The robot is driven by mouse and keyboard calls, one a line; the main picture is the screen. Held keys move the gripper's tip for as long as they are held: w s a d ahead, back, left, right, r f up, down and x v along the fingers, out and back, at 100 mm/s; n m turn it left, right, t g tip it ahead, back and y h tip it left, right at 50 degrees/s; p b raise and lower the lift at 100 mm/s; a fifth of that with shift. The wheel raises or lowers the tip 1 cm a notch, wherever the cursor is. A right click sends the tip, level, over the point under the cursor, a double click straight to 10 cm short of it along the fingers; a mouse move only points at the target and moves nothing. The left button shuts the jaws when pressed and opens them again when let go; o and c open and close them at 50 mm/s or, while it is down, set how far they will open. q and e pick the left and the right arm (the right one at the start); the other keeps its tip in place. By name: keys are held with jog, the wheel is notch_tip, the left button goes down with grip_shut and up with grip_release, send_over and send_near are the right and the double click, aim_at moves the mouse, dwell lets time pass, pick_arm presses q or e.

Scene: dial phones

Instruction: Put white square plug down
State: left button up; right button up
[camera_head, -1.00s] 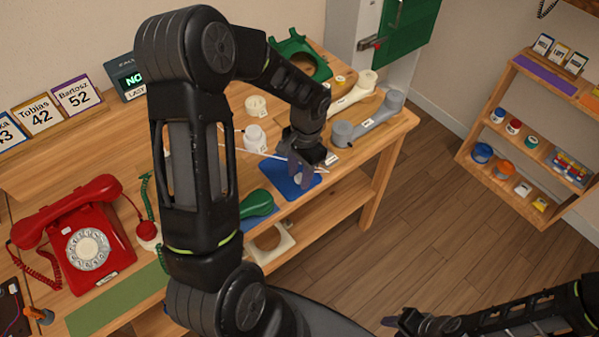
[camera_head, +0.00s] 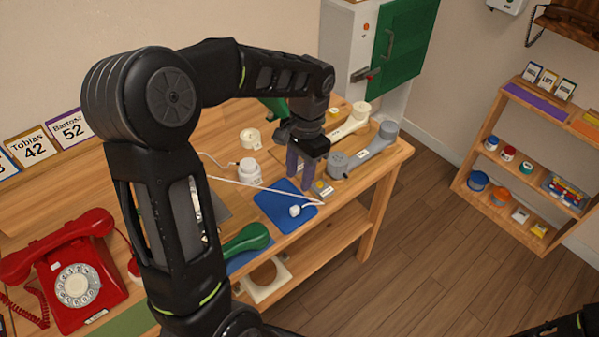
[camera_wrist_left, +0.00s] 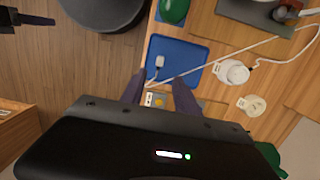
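The white square plug (camera_head: 295,210) lies on the blue mat (camera_head: 270,203) on the wooden table, with its thin cord beside it. It also shows in the left wrist view (camera_wrist_left: 158,62), resting on the blue mat (camera_wrist_left: 190,50). My left gripper (camera_head: 300,178) is above the table just beyond the mat's back right edge, apart from the plug. In the left wrist view its two fingers (camera_wrist_left: 158,88) are spread with nothing seen between them but the table and a small tag below. My right gripper is not in view; only part of my right arm shows at the bottom right.
A white round jar-like item (camera_head: 249,172) stands behind the mat. Grey (camera_head: 362,150) and cream (camera_head: 350,124) handsets lie to the right. A green handset (camera_head: 246,240) lies in front left of the mat, and a red dial phone (camera_head: 75,275) stands at the left.

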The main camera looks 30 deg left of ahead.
pick_arm(q)
jog(key=shift+r, duration=0.35)
dwell(0.5)
jog(key=s+d+f+n+h, duration=0.1)
jog(key=s+d+f+h, duration=0.1)
jog(key=d+f, duration=0.7)
jog(key=s+d+f+h, duration=0.2)
jog(key=d+f, duration=0.5)
jog(key=f, duration=0.4)
jog(key=s+d+f+n+t, duration=0.2)
jog(key=s+d+f+n, duration=0.2)
jog(key=s+d+f, duration=0.4)
jog(key=s+f, duration=0.2)
jog(key=s, duration=0.2)
jog(key=shift+d+h, duration=0.15)
jog(key=shift+h, duration=0.15)
jog(key=shift+s, duration=0.1)
